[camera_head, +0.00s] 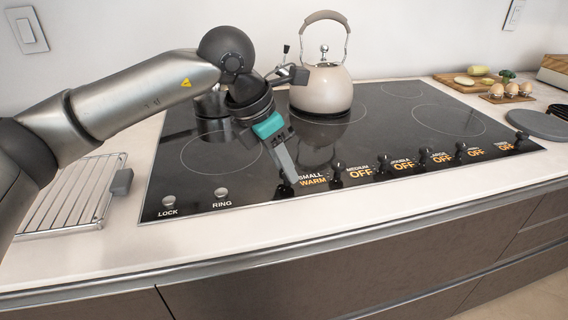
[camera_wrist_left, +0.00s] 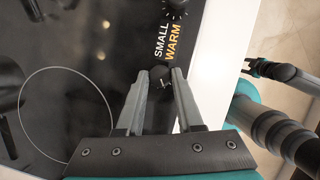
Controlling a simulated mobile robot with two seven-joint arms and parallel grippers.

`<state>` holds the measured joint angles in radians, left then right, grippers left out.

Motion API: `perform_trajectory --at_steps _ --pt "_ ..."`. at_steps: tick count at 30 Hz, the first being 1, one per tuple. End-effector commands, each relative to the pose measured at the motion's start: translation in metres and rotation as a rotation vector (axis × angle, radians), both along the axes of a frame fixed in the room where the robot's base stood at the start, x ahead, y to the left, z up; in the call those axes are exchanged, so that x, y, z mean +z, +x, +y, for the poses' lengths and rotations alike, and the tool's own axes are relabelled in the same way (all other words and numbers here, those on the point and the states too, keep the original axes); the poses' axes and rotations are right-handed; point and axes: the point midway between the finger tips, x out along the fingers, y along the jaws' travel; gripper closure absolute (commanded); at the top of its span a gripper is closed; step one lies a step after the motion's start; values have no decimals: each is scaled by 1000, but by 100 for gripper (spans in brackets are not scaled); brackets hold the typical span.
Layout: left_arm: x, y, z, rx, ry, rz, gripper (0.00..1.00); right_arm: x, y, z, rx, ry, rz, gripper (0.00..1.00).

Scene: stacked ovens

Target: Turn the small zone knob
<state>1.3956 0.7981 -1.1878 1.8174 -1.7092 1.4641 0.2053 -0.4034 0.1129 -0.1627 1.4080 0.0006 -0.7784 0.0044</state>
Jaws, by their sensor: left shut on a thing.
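The small zone knob (camera_wrist_left: 160,73) is a small dark knob at the front left of the black cooktop, beside the label SMALL, which reads WARM (camera_head: 313,181). My left gripper (camera_head: 289,178) reaches down to it and is shut on it, one grey finger on each side in the left wrist view (camera_wrist_left: 158,82). In the head view the fingers mostly hide this knob. Part of my right arm shows at the right edge of the left wrist view; its jaws cannot be made out.
Several more knobs, including the medium one (camera_head: 337,172), line the front edge to the right, with labels reading OFF. A cream kettle (camera_head: 321,90) stands on the cooktop behind. A wire rack (camera_head: 75,196) lies on the counter at left. Boards with food are at the far right.

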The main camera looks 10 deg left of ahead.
Motion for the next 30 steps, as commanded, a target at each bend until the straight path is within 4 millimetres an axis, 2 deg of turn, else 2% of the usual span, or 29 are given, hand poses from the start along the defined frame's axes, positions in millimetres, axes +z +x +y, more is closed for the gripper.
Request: perform_trajectory --at_steps 3,15,30 --pt "1 1 1 -108 -3 1 100 -10 -9 -4 -2 -5 12 43" --pt "2 3 2 -420 -2 0 100 -27 -24 -20 1 -22 8 43" --pt "1 4 2 -566 1 -3 100 -36 -34 -29 2 -29 8 43"
